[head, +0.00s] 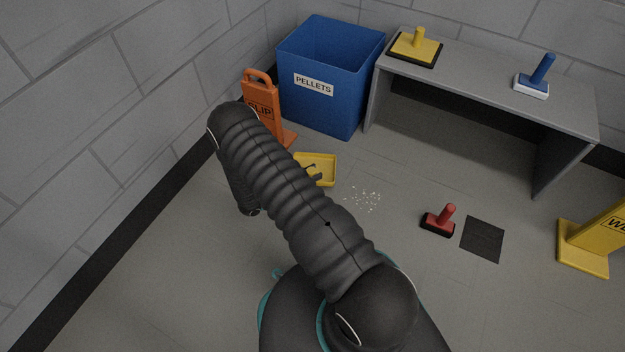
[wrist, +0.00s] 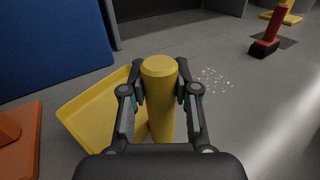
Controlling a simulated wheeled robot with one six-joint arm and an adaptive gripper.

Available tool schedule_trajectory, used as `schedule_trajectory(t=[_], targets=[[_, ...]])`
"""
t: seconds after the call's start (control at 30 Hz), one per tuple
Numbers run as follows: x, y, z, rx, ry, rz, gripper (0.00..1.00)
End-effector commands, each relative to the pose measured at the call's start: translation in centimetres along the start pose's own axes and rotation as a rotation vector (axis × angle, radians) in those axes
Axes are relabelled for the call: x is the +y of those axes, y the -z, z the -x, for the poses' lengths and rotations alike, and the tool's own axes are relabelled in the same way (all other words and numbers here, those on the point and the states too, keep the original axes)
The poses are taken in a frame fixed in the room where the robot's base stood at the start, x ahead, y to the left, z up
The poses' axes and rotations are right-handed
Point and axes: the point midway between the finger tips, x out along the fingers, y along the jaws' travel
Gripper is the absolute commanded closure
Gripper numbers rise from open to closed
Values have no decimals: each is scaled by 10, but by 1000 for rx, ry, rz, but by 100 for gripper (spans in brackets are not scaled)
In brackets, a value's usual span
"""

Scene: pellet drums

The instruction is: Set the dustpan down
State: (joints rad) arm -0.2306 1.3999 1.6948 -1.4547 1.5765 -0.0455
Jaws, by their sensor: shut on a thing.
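The yellow dustpan (head: 322,160) is near the floor in front of the blue bin, partly hidden behind my arm in the head view. In the wrist view its pan (wrist: 82,112) extends to the left and its upright round handle (wrist: 160,110) stands between my fingers. My gripper (wrist: 160,82) is shut on that handle, one finger on each side. I cannot tell whether the pan touches the floor.
Pale pellets (head: 365,198) lie scattered right of the dustpan. The blue PELLETS bin (head: 325,108) stands behind it, and an orange slip sign (head: 262,105) close at left. A red-handled brush (head: 438,221) stands beside a dark floor square (head: 482,239). A grey bench (head: 480,80) is behind.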

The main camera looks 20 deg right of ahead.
Motion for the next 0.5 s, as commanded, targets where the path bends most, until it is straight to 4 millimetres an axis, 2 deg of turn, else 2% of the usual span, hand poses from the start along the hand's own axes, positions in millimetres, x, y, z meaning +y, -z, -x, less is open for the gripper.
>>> schedule_trajectory(t=[0.1,0.2,0.5], targets=[[-1,20,0,0,0,2,100],[-1,30,0,0,0,1,100],[-1,32,0,0,-1,0,100]])
